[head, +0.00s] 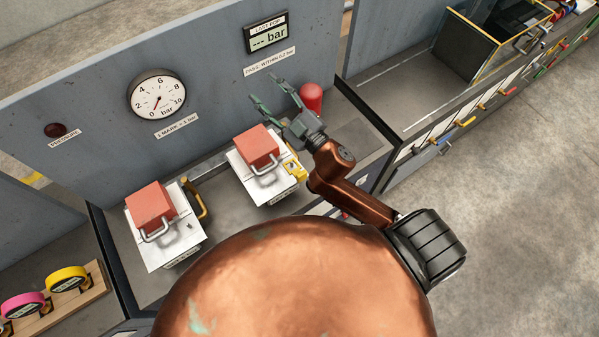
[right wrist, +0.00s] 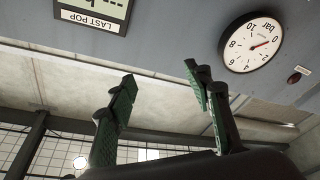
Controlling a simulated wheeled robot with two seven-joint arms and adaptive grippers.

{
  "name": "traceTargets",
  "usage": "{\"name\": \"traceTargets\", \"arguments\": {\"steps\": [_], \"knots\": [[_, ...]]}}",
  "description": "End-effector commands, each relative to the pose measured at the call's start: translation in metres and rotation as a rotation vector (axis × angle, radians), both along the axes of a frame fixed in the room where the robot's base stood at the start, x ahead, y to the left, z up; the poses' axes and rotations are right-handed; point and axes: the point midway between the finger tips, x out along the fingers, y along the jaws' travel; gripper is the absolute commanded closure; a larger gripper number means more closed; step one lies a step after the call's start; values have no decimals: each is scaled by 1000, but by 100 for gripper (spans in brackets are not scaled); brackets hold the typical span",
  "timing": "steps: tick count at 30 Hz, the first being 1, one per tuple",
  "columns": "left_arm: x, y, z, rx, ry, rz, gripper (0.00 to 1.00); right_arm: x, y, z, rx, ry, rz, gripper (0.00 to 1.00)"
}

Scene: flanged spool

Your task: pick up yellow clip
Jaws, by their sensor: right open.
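A yellow piece, likely the yellow clip (head: 296,169), sits at the right edge of the right-hand white plate on the bench, partly hidden by my right arm. A curved yellow handle-like piece (head: 196,199) stands beside the left-hand white plate. My right gripper (head: 265,91) is open and empty, raised beyond the yellow piece with its fingers toward the back panel. In the right wrist view, its two green fingers (right wrist: 158,72) are spread apart with nothing between them. My left gripper is not in view.
Red blocks with metal handles (head: 151,207) (head: 257,147) rest on the white plates. A red cylinder (head: 311,97) stands near my right gripper. The grey back panel (head: 205,75) carries a gauge (head: 157,95). Tape rolls (head: 67,279) lie at lower left.

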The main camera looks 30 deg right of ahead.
Motion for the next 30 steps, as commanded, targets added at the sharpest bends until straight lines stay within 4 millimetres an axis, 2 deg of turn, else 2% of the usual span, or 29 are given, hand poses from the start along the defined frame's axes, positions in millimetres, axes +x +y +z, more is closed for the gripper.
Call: {"name": "traceTargets", "arguments": {"steps": [1,3,5,6,8,9,11,12,14,15,16,17,18,20,21,24,25,27,30], "knots": [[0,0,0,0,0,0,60,-8,41,36,-76,-131,124,54],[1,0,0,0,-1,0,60,-33,98,69,-185,-289,306,54],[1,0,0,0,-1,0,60,-62,144,80,-293,-400,469,54],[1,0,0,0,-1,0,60,-84,171,79,-373,-463,579,54],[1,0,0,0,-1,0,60,-116,205,66,-506,-536,745,54],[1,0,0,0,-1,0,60,-136,221,49,-603,-568,856,54],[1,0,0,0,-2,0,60,-162,236,16,-761,-591,1016,54],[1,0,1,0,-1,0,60,-176,238,-10,-874,-590,1119,54],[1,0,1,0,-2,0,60,-190,230,-53,-1054,-560,1260,54],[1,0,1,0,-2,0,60,-193,216,-81,-1180,-519,1342,54],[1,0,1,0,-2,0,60,-194,203,-101,-1273,-479,1398,54],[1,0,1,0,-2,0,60,-192,187,-120,-1366,-430,1448,54],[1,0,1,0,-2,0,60,-187,162,-141,-1487,-356,1501,54],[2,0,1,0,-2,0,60,-178,122,-165,-1651,-230,1558,54],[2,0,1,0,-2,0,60,-170,94,-175,-1748,-141,1581,54],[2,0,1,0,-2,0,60,-153,34,-186,-1934,67,1601,54],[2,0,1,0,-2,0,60,-149,20,-187,-1976,120,1599,54],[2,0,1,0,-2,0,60,-142,-7,-186,-2045,221,1593,54],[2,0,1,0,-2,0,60,-138,-28,-187,-2093,304,1586,54]]}}
